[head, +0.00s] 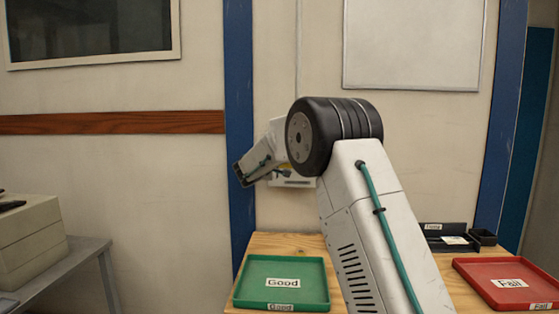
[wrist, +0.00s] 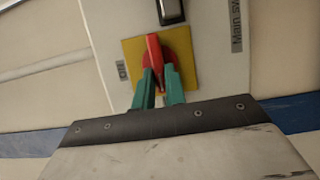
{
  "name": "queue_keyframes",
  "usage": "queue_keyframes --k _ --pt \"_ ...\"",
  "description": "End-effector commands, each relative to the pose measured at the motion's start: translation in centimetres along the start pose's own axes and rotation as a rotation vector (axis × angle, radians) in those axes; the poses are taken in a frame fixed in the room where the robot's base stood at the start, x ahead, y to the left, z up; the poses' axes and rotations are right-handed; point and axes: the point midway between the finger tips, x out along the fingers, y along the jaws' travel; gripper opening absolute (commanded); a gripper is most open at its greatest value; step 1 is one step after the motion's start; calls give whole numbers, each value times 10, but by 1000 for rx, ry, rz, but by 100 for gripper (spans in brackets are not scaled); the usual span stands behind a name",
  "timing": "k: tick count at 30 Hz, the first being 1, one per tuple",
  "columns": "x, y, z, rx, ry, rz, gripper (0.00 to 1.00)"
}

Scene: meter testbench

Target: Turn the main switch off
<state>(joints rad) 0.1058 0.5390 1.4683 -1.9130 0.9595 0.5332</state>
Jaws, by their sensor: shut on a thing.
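The main switch shows in the wrist view as a red rotary handle (wrist: 155,50) on a yellow square plate (wrist: 130,52), mounted on a pale wall box (wrist: 108,28). The handle points nearly straight up in that view. An "On" label sits to its left and a "Main sw..." label, cut off by the edge, to its right. My gripper (wrist: 159,76) has its two green fingers shut on the red handle's lower part. In the head view my arm hides most of the box (head: 292,183), and the handle cannot be made out.
A wooden table (head: 290,244) carries a green "Good" tray (head: 240,296), a red "Fail" tray (head: 465,275) and a dark tools tray (head: 447,248). A blue post (head: 239,80) stands left of the box. A dark rocker (wrist: 171,10) sits above the handle.

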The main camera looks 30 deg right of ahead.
Motion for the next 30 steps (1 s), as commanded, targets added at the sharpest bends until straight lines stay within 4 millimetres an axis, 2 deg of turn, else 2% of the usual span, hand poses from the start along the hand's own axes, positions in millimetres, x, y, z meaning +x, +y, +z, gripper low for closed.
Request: queue_keyframes --k 3,4,6,17,30 --pt "-1 0 -2 -2 4 0 0" --pt "-1 0 -2 -2 4 0 15" --pt "-1 0 -1 -1 3 0 35" --pt "-5 0 0 0 1 -1 35" --pt "-71 0 -2 0 3 0 35"
